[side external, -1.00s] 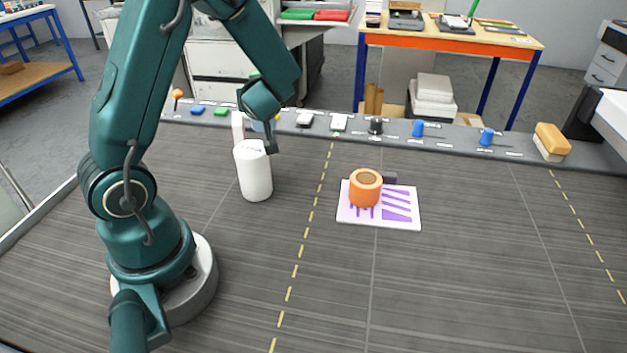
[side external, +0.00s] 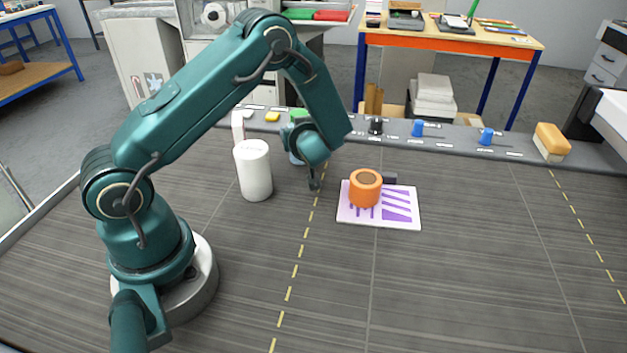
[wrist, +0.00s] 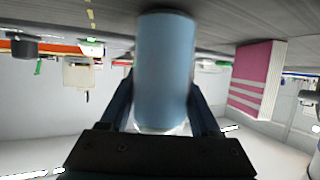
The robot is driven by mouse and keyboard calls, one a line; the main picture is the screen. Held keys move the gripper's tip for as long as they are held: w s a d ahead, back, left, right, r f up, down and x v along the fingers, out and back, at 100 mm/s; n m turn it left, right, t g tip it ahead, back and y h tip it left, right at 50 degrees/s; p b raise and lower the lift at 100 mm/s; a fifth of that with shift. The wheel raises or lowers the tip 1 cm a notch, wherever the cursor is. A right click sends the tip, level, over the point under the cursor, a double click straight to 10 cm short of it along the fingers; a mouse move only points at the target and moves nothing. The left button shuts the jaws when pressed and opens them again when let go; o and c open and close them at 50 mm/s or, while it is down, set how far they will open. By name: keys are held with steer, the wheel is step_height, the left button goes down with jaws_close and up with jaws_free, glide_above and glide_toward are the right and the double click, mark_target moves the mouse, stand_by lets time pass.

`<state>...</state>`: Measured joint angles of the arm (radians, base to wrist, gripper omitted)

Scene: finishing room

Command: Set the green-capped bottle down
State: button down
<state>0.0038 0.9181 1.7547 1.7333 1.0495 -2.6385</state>
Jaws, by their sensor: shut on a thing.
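In the wrist view the blue body (wrist: 164,70) stands between the two fingers, and the cap cannot be made out. My gripper (side external: 308,178) is shut on the bottle. It is right of the white cylinder (side external: 254,172) and left of the white and purple board (side external: 400,216). I cannot tell whether the bottle's base touches the table.
An orange cylinder (side external: 365,188) stands on the board, with a small dark block (side external: 389,179) behind it. A ledge (side external: 455,133) with blue and black knobs runs along the back. A tan and white block (side external: 551,142) sits at its right. The front table is clear.

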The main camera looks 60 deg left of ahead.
steer(key=shift+f, duration=0.15)
steer(key=shift+c, duration=0.6)
jaws_free()
steer(key=shift+s+d+r, duration=0.1)
steer(key=shift+d+r, duration=0.2)
steer(key=v, duration=1.1)
steer(key=shift+s, duration=0.15)
